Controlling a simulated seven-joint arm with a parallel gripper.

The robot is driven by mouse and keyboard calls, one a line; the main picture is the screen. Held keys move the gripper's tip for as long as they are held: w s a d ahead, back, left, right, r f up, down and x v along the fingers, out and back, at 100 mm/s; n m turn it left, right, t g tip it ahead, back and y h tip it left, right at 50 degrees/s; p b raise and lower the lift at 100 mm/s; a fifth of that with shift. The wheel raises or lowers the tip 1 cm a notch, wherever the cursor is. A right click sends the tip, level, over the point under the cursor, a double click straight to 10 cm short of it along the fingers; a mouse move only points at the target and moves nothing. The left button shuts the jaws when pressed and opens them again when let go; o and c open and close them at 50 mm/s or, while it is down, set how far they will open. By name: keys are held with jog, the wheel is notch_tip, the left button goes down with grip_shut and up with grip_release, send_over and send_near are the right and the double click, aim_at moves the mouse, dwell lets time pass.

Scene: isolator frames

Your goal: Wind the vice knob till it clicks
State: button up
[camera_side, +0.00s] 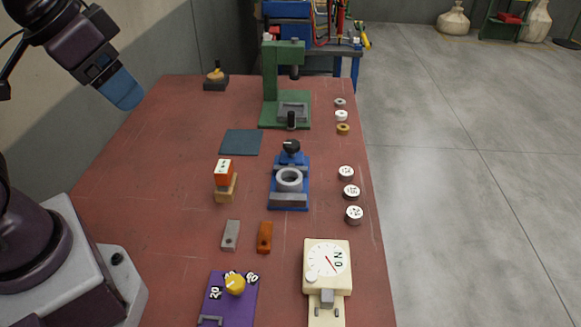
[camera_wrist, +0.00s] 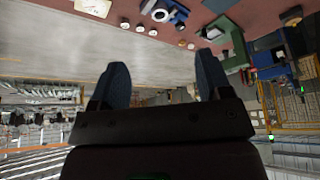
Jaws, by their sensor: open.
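The blue vice (camera_side: 289,199) stands on the red bench, right of the bench's middle. Its black knob (camera_side: 290,147) sits upright at the vice's far end, with a small pale mark on top. A grey ring (camera_side: 289,180) lies between its jaws. My gripper (camera_side: 122,92) is high at the upper left, far from the vice and touching nothing. In the wrist view its two blue fingers stand apart with nothing between them (camera_wrist: 163,70). The vice (camera_wrist: 178,14) shows small at the top of that view; the knob is not clear there.
A green press (camera_side: 271,85) stands beyond the vice. White discs (camera_side: 346,172) line the right edge. A cream dial box (camera_side: 327,266) and a purple panel (camera_side: 217,299) are at the front. The left bench is clear.

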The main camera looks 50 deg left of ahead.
jog(key=w+f+n+g, duration=0.1)
jog(key=w+f+g, duration=0.2)
jog(key=w, duration=0.6)
jog(key=n+g, duration=0.2)
jog(key=n, duration=1.6)
send_near(292, 143)
notch_tip(292, 143, down, 9)
jog(key=shift+f, duration=0.1)
jog(key=shift+c, duration=0.2)
jog(key=c, duration=0.9)
